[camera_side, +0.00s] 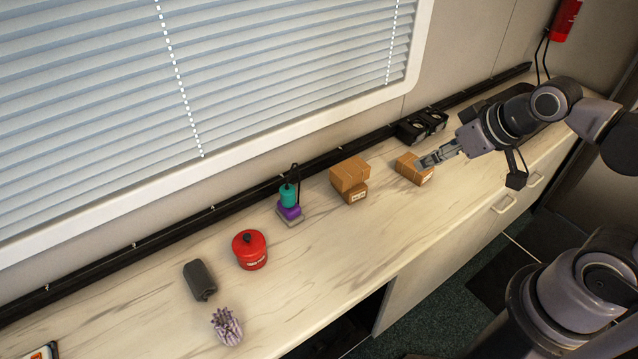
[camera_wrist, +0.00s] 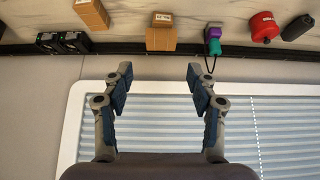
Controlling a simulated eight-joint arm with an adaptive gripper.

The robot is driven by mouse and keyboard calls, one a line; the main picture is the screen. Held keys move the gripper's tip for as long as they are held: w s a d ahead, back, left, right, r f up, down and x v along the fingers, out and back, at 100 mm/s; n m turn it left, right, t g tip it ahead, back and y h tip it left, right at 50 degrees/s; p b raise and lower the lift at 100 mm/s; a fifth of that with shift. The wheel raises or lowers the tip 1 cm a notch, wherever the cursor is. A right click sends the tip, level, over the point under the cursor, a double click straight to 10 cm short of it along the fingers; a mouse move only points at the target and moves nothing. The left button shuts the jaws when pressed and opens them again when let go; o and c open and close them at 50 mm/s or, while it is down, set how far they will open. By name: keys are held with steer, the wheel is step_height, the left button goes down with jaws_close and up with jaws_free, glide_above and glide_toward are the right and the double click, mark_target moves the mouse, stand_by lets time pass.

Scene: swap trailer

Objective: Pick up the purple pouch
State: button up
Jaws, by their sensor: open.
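A small purple item (camera_side: 289,212), which looks like the purple pouch, sits mid-counter in the side view. It lies on a flat grey piece (camera_side: 291,222) and under a teal cylinder (camera_side: 288,195) with a dark cord loop. In the wrist view the purple item (camera_wrist: 212,32) is at the top, right of centre, with the teal piece (camera_wrist: 215,47) beside it. My gripper (camera_side: 425,162) is open and empty, at the right near a single cardboard box (camera_side: 412,170), well apart from the purple item. Its spread fingers (camera_wrist: 159,75) also show in the wrist view.
A red canister (camera_side: 249,249), a dark grey roll (camera_side: 200,280) and a lavender striped bundle (camera_side: 227,325) lie left. Black devices (camera_side: 421,126) sit by the wall below window blinds (camera_side: 200,80). The front counter strip is clear.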

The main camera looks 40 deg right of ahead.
steer(key=shift+o, duration=1.1)
